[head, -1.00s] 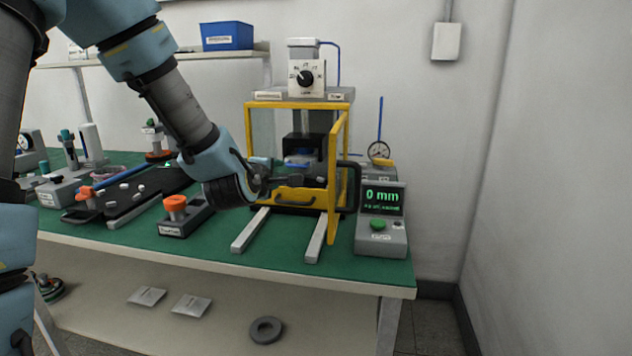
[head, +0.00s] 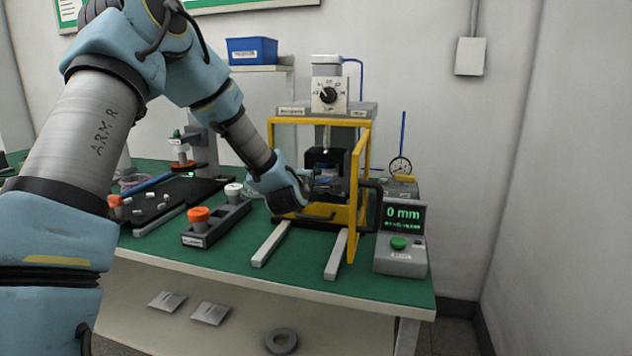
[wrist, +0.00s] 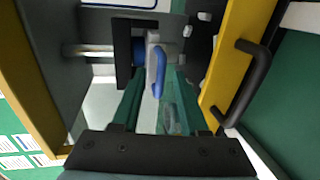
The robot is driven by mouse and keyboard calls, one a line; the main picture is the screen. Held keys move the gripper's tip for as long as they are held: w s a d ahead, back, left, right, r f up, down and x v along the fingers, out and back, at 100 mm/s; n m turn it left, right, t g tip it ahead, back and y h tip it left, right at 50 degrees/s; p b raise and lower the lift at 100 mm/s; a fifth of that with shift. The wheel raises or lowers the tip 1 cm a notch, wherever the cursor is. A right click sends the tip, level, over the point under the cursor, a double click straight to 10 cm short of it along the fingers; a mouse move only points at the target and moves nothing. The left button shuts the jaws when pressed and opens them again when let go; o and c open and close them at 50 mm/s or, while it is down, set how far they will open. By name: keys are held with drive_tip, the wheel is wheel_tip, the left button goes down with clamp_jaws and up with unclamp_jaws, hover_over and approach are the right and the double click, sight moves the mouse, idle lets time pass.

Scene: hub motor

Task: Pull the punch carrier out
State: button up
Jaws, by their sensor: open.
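The yellow-framed press (head: 293,120) stands on the green bench with its front guard (head: 357,180) swung open. Inside it is a dark block (head: 325,156) with a blue part under it. I take this blue part (head: 325,177) to belong to the punch carrier. In the wrist view, a blue loop handle (wrist: 158,72) sits on a grey body inside the press, ahead of my gripper. My gripper (head: 318,197) is open at the front opening of the press, empty and pointing in. Its fingertips are hard to make out, and I cannot tell whether they touch the handle.
Two pale rails (head: 270,243) jut forward from the press. The guard's black handle (wrist: 246,85) is close on the right. A control box (head: 402,240) reading 0 mm stands to the right. A holder with orange and white knobs (head: 215,222) is left. Free bench lies between the rails.

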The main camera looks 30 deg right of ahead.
clamp_jaws()
idle(0.3)
idle(1.1)
